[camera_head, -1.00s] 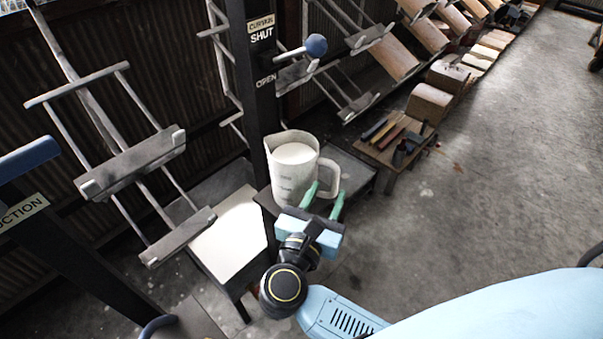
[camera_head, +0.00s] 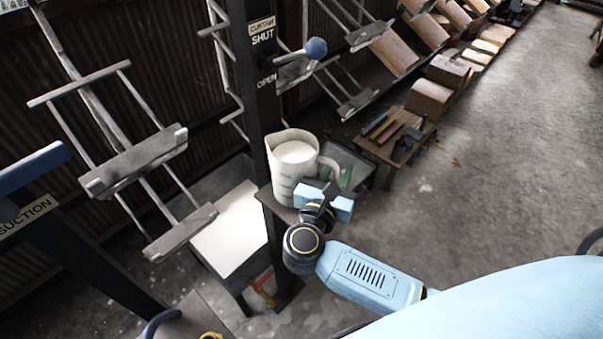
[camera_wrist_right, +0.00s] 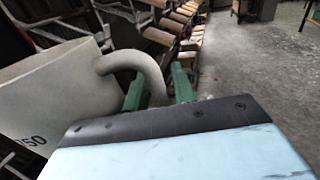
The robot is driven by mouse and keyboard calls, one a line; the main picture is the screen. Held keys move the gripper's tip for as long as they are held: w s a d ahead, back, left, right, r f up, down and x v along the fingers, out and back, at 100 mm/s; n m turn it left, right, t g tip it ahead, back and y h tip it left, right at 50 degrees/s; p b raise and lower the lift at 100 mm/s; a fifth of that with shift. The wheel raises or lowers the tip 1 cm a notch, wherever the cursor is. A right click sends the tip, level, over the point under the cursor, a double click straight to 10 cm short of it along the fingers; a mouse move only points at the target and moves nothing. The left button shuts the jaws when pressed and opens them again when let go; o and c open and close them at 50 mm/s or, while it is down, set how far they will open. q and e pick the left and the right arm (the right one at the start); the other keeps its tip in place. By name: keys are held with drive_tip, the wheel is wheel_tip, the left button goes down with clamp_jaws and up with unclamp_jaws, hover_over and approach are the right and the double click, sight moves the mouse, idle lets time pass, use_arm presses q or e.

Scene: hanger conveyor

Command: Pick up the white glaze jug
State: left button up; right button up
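The white glaze jug (camera_head: 292,170) is a pale pitcher with printed markings, full of white liquid. It stands upright on a small dark stand (camera_head: 277,207) beside the black post. Its handle (camera_head: 331,166) points right. My right gripper (camera_head: 338,178) is at the handle side. In the right wrist view, the handle (camera_wrist_right: 140,65) curves down between the two green fingers (camera_wrist_right: 160,90), with a small gap showing beside the right finger. The fingers look open around the handle. The jug body (camera_wrist_right: 50,95) lies left of the fingers. My left gripper is not in view.
The black post (camera_head: 255,90) with a blue-knobbed lever (camera_head: 315,48) rises right behind the jug. A white-topped table (camera_head: 235,230) is to the left, near hanging racks (camera_head: 135,165). A low tool bench (camera_head: 395,140) stands right of the jug. The floor at right is clear.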

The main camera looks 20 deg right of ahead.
clamp_jaws()
idle(1.0)
drive_tip(key=shift+r, duration=0.2)
